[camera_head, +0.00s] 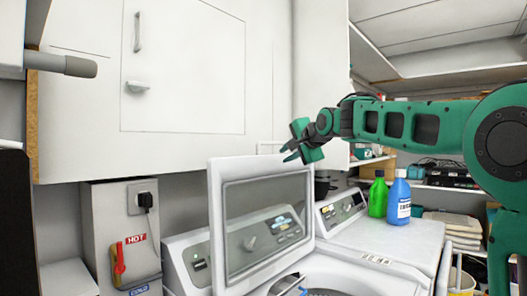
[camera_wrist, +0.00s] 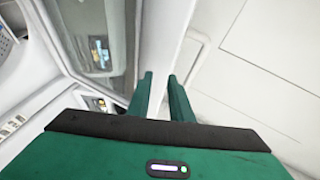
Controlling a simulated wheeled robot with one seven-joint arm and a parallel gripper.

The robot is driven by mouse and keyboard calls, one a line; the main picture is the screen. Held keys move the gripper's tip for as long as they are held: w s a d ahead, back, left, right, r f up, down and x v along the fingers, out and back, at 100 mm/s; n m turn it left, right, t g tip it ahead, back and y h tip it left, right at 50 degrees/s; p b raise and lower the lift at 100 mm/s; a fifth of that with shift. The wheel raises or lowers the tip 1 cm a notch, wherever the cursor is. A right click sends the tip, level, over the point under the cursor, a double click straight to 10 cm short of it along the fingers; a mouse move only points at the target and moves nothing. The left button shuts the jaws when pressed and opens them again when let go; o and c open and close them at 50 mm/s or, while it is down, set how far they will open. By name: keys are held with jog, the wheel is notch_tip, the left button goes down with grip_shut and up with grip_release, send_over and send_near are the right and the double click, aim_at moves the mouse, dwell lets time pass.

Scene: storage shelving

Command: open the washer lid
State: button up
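The washer lid (camera_head: 214,222) is a white frame with a grey glass pane. It stands raised, nearly upright, above the washer (camera_head: 360,272), whose drum opening shows below. My gripper (camera_head: 290,153) is green, at the lid's top right corner. In the wrist view, my gripper's two fingers (camera_wrist: 162,98) are a little apart, with a white strip showing between and beyond them. The lid (camera_wrist: 72,38) fills the upper left there, close to the fingers. I cannot tell whether the fingers touch its edge.
White cabinets (camera_head: 190,60) hang above and behind the lid. A green bottle (camera_head: 378,196) and a blue bottle (camera_head: 399,200) stand on the neighbouring machine at right. A grey box with a red valve handle (camera_head: 118,262) is on the left. Shelves (camera_head: 450,186) stand at the right.

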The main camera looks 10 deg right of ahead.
aim_at(271, 143)
jog(key=shift+m+t+y, duration=0.4)
jog(key=shift+t+y, duration=0.2)
jog(key=w+a+r, duration=0.1)
jog(key=r, duration=0.2)
jog(key=w+a+r, duration=0.1)
jog(key=shift+w+a+r, duration=0.3)
jog(key=shift+r, duration=0.05)
jog(key=x, duration=1)
jog(key=shift+w, duration=0.15)
jog(key=shift+f, duration=0.1)
grip_shut()
